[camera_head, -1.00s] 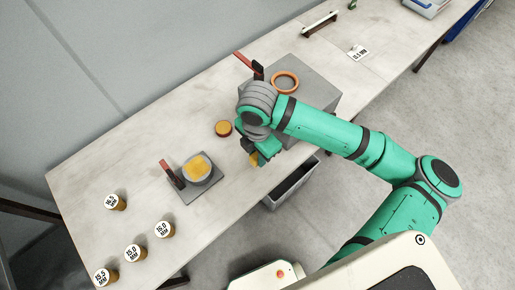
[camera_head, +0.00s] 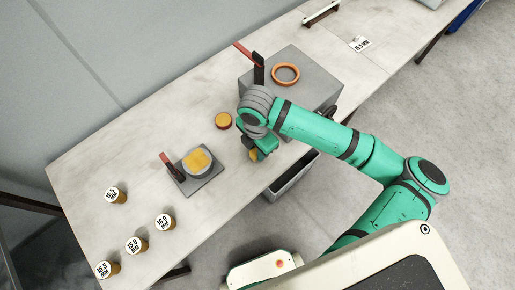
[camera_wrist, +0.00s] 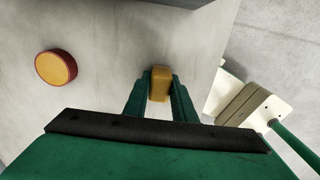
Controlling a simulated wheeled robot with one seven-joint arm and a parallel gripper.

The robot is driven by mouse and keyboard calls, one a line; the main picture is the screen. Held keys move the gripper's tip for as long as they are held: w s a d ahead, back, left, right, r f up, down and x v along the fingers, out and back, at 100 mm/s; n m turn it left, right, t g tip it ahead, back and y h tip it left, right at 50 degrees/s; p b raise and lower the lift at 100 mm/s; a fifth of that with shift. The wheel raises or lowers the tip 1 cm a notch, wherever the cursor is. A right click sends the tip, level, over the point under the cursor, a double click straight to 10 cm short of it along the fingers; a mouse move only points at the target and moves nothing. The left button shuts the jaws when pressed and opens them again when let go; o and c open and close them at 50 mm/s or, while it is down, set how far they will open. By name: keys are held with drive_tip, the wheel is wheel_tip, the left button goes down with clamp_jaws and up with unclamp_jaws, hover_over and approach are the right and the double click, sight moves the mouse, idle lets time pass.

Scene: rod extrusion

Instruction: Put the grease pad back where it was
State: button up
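A small yellow block, which I take to be the grease pad (camera_wrist: 160,82), sits between the two green fingers of my gripper (camera_wrist: 160,98) in the wrist view. The fingers are against its sides. In the head view the pad (camera_head: 254,155) shows only in part below my gripper (camera_head: 258,148), near the table's front edge. Whether it touches the table is not clear. A round red-rimmed tin with a yellow top (camera_head: 223,120) stands on the table to the left of my gripper; it also shows in the wrist view (camera_wrist: 56,68).
A grey plate (camera_head: 207,183) with a red lever and a round yellow-topped part lies to the left. Several labelled cylinders (camera_head: 164,222) stand at the front left. A grey block (camera_head: 315,75) with an orange ring (camera_head: 286,74) is behind my arm. A dark open bin (camera_head: 290,180) is below the table's edge.

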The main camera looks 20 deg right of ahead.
drive_tip(key=o, duration=0.4)
drive_tip(key=shift+c, duration=0.2)
drive_tip(key=shift+r, duration=0.15)
wheel_tip(320, 180, up, 12)
drive_tip(key=shift+w, duration=0.1)
idle(0.5)
